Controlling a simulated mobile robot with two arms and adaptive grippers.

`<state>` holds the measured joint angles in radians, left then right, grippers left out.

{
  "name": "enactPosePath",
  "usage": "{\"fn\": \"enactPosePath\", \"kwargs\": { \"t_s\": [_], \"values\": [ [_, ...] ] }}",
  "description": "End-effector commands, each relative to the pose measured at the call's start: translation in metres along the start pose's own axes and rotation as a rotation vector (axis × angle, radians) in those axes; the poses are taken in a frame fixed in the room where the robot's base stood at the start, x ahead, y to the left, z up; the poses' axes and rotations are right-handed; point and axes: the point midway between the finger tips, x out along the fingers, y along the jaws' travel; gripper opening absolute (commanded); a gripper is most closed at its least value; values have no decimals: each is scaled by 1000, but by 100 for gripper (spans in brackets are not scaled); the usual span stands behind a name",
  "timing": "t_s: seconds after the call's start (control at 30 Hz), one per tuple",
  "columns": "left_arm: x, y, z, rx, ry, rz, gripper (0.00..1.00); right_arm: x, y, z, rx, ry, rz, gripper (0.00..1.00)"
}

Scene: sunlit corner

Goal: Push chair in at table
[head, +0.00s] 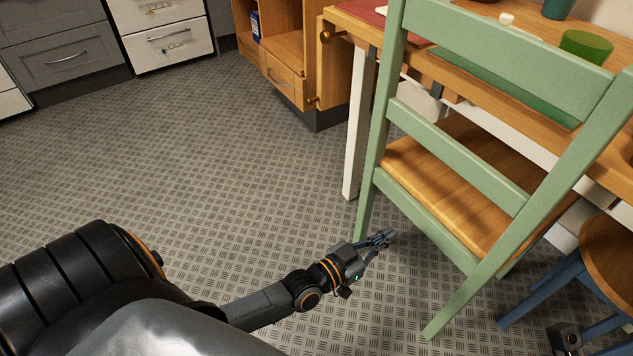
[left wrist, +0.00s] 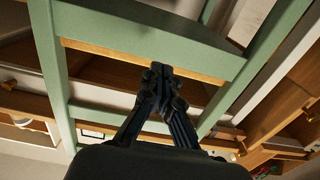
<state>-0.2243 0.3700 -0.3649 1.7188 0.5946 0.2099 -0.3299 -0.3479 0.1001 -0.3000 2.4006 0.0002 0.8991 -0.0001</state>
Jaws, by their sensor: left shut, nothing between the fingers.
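The chair has a green frame (head: 452,138) and a wooden seat (head: 440,165). It stands upright in front of the wooden table (head: 470,76), its back toward me. The far part of the seat appears to reach the table's edge. My left gripper (head: 388,237) is shut and empty, low beside the chair's left rear leg; contact cannot be told. In the left wrist view, its closed fingers (left wrist: 160,72) point toward the green chair frame (left wrist: 150,33) and overlap it. A dark piece (head: 566,338) at the lower right may be part of my right gripper; its fingers are not clear.
A blue stool with a wooden seat (head: 612,255) stands close to the chair's right. A white table leg (head: 357,125) is just left of the chair. Wooden cabinets (head: 285,50) stand behind. The patterned floor (head: 190,150) at left is clear.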

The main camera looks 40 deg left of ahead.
Motion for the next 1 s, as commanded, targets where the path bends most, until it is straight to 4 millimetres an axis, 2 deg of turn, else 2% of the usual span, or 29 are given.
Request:
{"fn": "enactPosePath", "kwargs": {
  "t_s": [0.1, 0.23, 0.53, 0.63, 0.67, 0.77, 0.87, 0.9, 1.0],
  "values": [
    [-17, 0, -1, 1, -4, 0, 0, 8, 0, -2, 0, -4, 1, 40],
    [-26, 0, 0, 0, -2, 0, 0, 10, 0, -2, 0, -3, 0, 40],
    [-27, 0, -1, 0, 2, 0, 0, 10, 0, -2, 0, -1, 1, 40],
    [-25, 5, -17, -6, 47, -1, 0, 10, 0, -2, 0, -1, 1, 40],
    [-24, 8, -27, -8, 75, -1, 0, 10, 0, -2, 0, -1, 1, 40],
    [-22, 20, -79, -22, 220, -5, 0, 10, 0, -2, 0, -1, 1, 40],
    [-30, 33, -151, -37, 424, -11, 0, 10, 0, -2, 0, -1, 1, 40],
    [-38, 38, -181, -43, 512, -14, 0, 10, 0, -2, 0, -1, 1, 40],
    [-62, 47, -248, -50, 717, -19, 0, 10, 0, -2, 0, -1, 1, 40]
  ]
}}
